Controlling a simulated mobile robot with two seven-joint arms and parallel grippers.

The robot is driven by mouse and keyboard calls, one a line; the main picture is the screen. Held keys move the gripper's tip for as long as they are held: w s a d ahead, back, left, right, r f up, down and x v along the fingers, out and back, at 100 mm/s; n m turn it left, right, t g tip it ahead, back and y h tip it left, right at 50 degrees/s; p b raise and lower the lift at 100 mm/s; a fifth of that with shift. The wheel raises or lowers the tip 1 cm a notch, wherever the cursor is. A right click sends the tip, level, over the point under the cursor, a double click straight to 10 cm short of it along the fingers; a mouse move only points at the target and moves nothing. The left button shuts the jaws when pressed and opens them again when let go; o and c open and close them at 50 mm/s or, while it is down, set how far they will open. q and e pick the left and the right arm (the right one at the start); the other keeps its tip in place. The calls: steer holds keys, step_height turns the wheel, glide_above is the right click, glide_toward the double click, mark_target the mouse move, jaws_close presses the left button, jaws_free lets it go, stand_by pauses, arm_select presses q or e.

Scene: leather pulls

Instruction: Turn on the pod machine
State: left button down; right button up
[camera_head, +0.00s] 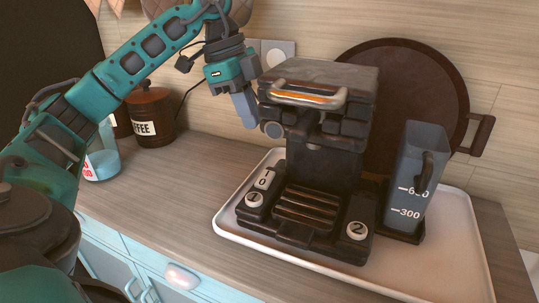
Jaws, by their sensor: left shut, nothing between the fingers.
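The pod machine (325,160) is black and stands on a white tray, with a metal and orange handle (308,95) across the top of its head. A white rocker switch (265,180) with marks on it sits at the left of its base. Round white buttons marked 1 (254,199) and 2 (356,230) sit at the front. My left gripper (248,122) is shut and empty, pointing down beside the left side of the machine's head, above the switch. Whether it touches the head cannot be told. My right gripper is not in view.
A clear water tank (414,180) stands right of the machine. A round dark tray (450,100) leans on the wall behind. A coffee canister (151,115) and a jar (101,160) stand at the left. The white tray's rim (222,222) borders free counter (185,195).

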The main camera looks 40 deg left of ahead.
arm_select(q)
steer(key=shift+f, duration=0.1)
steer(key=b, duration=0.2)
glide_toward(271, 174)
steer(key=x, duration=0.5)
steer(key=shift+d+f, duration=0.15)
steer(key=shift+f, duration=0.4)
steer(key=shift+w, duration=0.1)
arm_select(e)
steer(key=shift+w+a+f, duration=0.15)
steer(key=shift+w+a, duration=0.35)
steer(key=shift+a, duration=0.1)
